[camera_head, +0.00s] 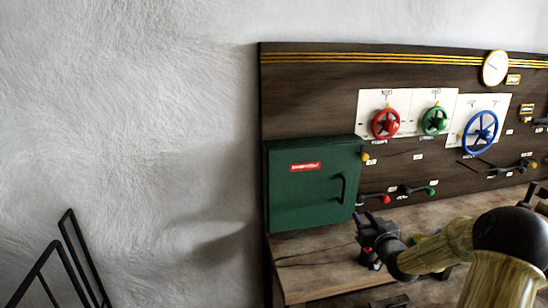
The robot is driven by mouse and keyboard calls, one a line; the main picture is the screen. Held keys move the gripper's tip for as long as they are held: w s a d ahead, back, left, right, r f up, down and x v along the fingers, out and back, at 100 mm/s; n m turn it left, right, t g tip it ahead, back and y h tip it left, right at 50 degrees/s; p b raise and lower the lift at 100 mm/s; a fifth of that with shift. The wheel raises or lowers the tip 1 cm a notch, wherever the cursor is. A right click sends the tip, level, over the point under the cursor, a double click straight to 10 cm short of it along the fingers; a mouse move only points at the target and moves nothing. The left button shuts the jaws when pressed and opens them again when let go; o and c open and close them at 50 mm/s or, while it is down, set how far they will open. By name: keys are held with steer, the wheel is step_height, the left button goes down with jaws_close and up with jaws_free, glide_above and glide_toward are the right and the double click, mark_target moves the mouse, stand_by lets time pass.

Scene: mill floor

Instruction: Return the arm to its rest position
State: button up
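My arm enters at the lower right, and its wrist reaches left over the wooden bench. My gripper (367,222) is in front of the panel's lower edge, to the right of the green cabinet's lower right corner. Its dark fingers are small in this view, and whether they are apart or closed is unclear. I see nothing clearly held in it.
The green cabinet (300,195) is shut. A dark panel (310,100) carries red (386,124), green (434,120) and blue (480,132) wheels, levers and a gauge (495,68). The wooden bench (315,265) lies below. A black metal frame (72,262) stands lower left.

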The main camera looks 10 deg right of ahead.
steer(key=s+a+f+n+g+p, duration=0.1)
steer(key=s+a+g, duration=0.25)
steer(key=a, duration=0.25)
steer(key=s+a+f+g+p, duration=0.1)
steer(key=s+a+f+g, duration=0.1)
steer(key=s+a+g, duration=0.3)
steer(key=s+a+r+g+p, duration=0.1)
steer(key=s+a+g, duration=0.2)
steer(key=s, duration=0.8)
steer(key=s+a+r+m+g+h+p, duration=0.1)
steer(key=s+a+g, duration=0.2)
steer(key=s+a, duration=0.4)
steer(key=s, duration=0.4)
steer(key=shift+m+p, duration=0.3)
steer(key=shift+p, duration=0.1)
steer(key=shift+s+g, duration=0.1)
steer(key=shift+g, duration=0.15)
